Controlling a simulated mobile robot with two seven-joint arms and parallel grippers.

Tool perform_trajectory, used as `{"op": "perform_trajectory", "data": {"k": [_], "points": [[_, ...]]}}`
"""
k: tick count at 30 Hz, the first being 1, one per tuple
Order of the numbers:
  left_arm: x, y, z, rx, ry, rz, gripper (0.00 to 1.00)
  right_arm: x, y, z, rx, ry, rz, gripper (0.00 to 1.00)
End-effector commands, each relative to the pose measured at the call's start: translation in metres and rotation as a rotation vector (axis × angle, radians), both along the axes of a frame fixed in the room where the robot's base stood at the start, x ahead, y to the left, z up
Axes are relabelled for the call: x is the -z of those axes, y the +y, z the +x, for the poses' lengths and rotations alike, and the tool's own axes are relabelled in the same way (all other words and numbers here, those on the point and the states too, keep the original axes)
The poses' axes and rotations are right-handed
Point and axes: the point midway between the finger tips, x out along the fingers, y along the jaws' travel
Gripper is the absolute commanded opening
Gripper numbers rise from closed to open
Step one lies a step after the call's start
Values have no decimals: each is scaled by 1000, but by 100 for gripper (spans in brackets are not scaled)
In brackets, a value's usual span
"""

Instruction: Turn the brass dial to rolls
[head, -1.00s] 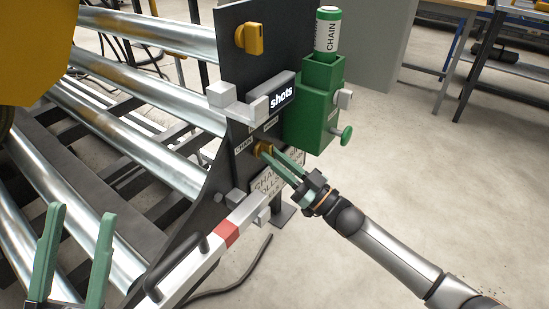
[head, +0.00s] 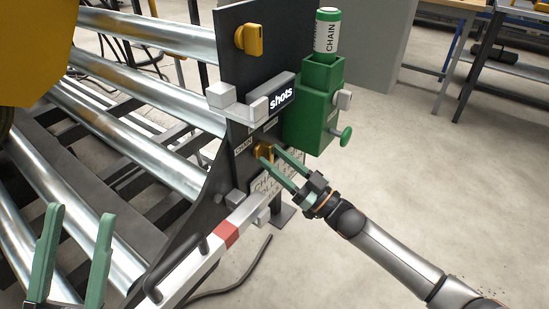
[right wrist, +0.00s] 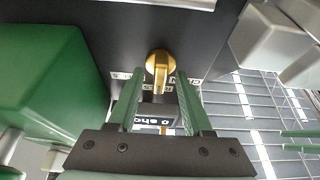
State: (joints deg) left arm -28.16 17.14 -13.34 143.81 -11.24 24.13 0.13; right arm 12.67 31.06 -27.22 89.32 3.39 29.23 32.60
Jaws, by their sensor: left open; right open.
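The brass dial (head: 264,151) sits on the dark upright plate (head: 228,100), below the block marked "shots". A label reading "CHAIN" is beside it to the left, and another label is above it, partly covered. My right gripper (head: 270,155) is at the dial, its fingers open to either side of it. In the right wrist view the dial (right wrist: 160,66) shows between and just beyond the open fingertips (right wrist: 158,78), with a gap on each side. My left gripper (head: 78,218) is open and empty at the lower left, away from the plate.
A green holder (head: 314,100) with a canister marked "CHAIN" (head: 327,32) stands right of the dial. A yellow knob (head: 249,38) is higher on the plate. A white bar with a red band (head: 225,236) runs below. Metal rollers (head: 140,85) lie to the left.

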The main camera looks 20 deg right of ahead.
Motion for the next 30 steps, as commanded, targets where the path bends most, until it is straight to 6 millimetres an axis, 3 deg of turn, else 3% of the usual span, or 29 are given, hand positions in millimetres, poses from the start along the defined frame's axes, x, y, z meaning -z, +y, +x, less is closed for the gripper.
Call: {"op": "perform_trajectory", "data": {"k": [18, 30], "points": [[-19, 2, -1, -22, -15, 20, 50, 42, -63, -81, 1, 5, -2, 50], [-19, 2, -1, -24, -15, 17, 50, 46, -69, -88, 1, 0, -1, 50]]}}
